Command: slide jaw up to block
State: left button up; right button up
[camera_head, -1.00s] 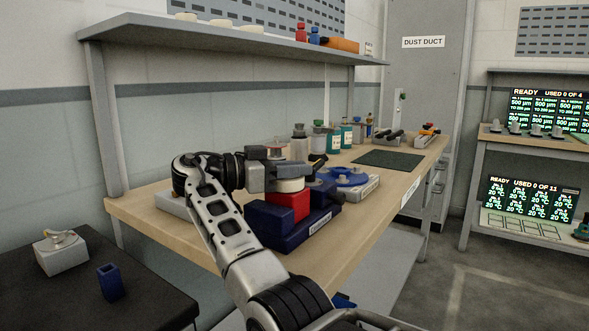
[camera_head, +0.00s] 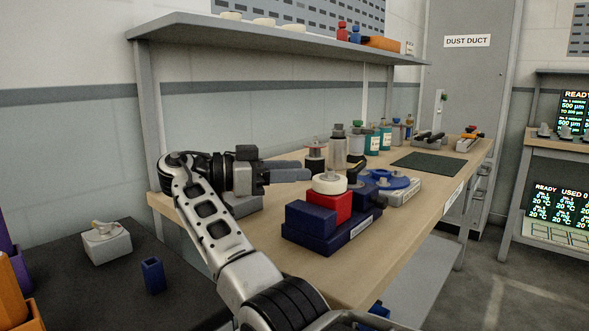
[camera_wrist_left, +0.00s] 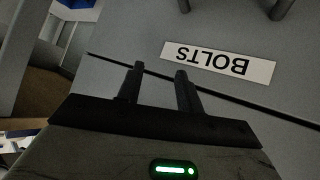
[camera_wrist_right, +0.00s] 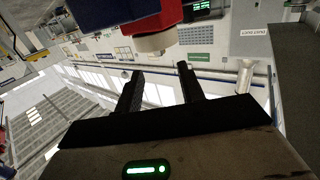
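On the wooden bench, a dark blue vise-like base (camera_head: 335,235) with a white label carries a blue jaw-like piece (camera_head: 310,218) at left front and a red block (camera_head: 330,205). The blue piece stands close beside the red block; any gap is unclear. A cream disc (camera_head: 329,183) sits on top of the block. My right gripper (camera_head: 308,174) is left of the disc, apart from it. In the right wrist view its fingers (camera_wrist_right: 160,85) are spread and empty, with the disc (camera_wrist_right: 155,42) beyond them. My left gripper (camera_wrist_left: 160,75) is open and empty, facing a grey surface labelled BOLTS.
A blue round part (camera_head: 388,181) on a grey base stands right of the vise. Bottles (camera_head: 372,138) line the bench behind, near a dark green mat (camera_head: 428,161). A shelf (camera_head: 270,40) overhangs the bench. A dark table (camera_head: 150,290) lies at left.

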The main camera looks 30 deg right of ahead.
aim_at(366, 195)
jog(key=u, duration=0.1)
jog(key=k, duration=1.5)
